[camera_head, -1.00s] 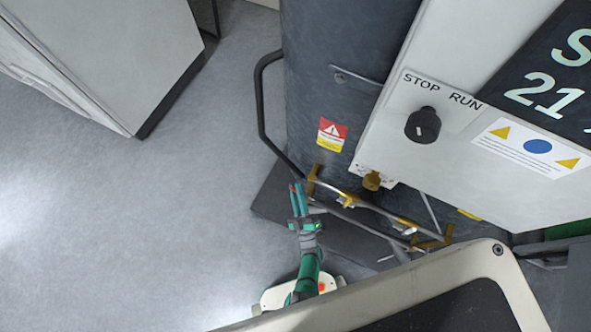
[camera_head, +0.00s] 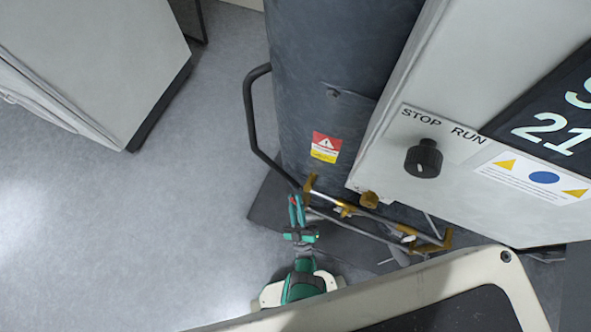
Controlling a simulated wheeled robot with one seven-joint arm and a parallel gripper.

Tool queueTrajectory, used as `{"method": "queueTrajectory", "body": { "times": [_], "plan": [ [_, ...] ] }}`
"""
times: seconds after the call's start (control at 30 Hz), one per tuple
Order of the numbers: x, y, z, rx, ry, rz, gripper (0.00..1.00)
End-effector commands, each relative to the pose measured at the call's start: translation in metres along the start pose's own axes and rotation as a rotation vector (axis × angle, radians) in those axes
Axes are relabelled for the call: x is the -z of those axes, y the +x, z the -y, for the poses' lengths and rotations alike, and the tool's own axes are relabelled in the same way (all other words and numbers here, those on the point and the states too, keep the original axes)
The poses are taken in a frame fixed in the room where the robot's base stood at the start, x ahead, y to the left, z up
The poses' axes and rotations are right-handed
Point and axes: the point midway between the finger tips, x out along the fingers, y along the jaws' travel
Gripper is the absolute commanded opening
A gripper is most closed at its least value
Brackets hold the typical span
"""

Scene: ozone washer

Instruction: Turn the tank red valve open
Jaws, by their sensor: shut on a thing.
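The tank (camera_head: 330,60) is a dark grey upright cylinder left of the white control panel. My gripper (camera_head: 297,205) is at the tank's lower front, at the left end of the brass and silver pipework (camera_head: 375,217). It is shut on a small red piece, the red valve (camera_head: 292,212), of which only a thin strip shows beside the teal fingers. The valve's body and exact angle are too small and too covered to tell.
A white control panel (camera_head: 480,110) with a black STOP/RUN knob (camera_head: 424,158) stands at right. A black bent handle bar (camera_head: 251,110) runs beside the tank. A white cabinet (camera_head: 90,60) stands at upper left. The grey floor (camera_head: 140,230) at left is clear.

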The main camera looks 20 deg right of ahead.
Motion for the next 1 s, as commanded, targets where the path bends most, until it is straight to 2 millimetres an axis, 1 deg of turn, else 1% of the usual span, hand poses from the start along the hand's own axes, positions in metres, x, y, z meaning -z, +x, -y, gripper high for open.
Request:
{"method": "queueTrajectory", "body": {
  "times": [0.03, 0.17, 0.2, 0.27, 0.3, 1.0],
  "plan": [
    [-0.0003, 0.0051, -0.0008, -0.003, -0.002, -0.009, 0.0],
    [-0.0002, 0.0054, -0.0007, -0.003, -0.002, -0.01, 0.0],
    [-0.0002, 0.0055, -0.0006, -0.003, -0.002, -0.01, 0.17],
    [-0.0002, 0.0053, -0.0005, -0.003, -0.002, -0.01, 0.31],
    [-0.0002, 0.0049, -0.0006, -0.002, -0.002, -0.009, 0.33],
    [-0.0022, -0.0008, -0.003, -0.007, -0.005, 0.007, 0.33]
  ]
}}
